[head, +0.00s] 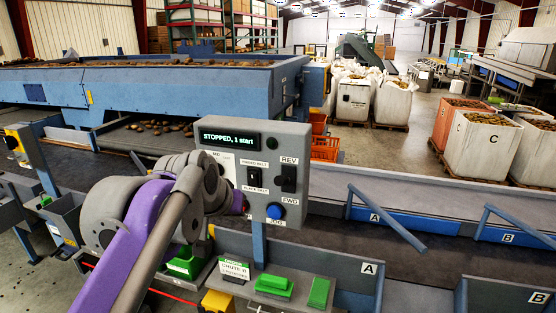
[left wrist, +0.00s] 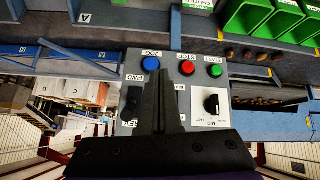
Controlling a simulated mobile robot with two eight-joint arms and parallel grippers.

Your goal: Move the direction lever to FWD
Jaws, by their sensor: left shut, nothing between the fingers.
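The grey control panel (head: 252,165) stands upright, its display reading "STOPPED, 1 start". The black direction lever (head: 289,178) is on its right side, between the REV label above and the FWD label below. I cannot tell exactly which way its handle is set. In the left wrist view the panel is upside down and the lever (left wrist: 131,101) shows left of my fingers. My left gripper (left wrist: 164,76) is shut and empty in front of the panel. In the head view my left arm hides the panel's lower left. My right gripper is not in view.
A blue JOG button (head: 275,211) sits below the lever. Red STOP (left wrist: 187,68) and green START (left wrist: 216,71) buttons and a speed knob (left wrist: 212,102) are on the same panel. A black selector switch (head: 254,177) is left of the lever. Conveyor belts surround the panel.

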